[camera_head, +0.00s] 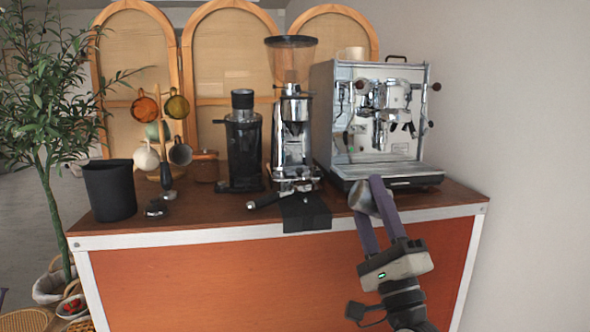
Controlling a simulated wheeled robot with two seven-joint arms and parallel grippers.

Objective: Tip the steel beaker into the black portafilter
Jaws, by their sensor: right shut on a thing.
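My right gripper (376,205) reaches up from the bottom right, in front of the cart's edge. It is shut on the small steel beaker (359,198), which looks tilted, with its open side hard to make out; a finger hides part of it. The black portafilter (268,200) lies at the foot of the chrome grinder, its dark handle pointing to the front left. The beaker is to the right of the portafilter and apart from it. What is inside the beaker or the portafilter cannot be seen.
The chrome grinder (292,120) and the espresso machine (375,120) stand at the back. A black mat (306,212) hangs over the front edge. A black grinder (243,145), a tamper (155,208), a mug stand and a black bin (109,190) are further left.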

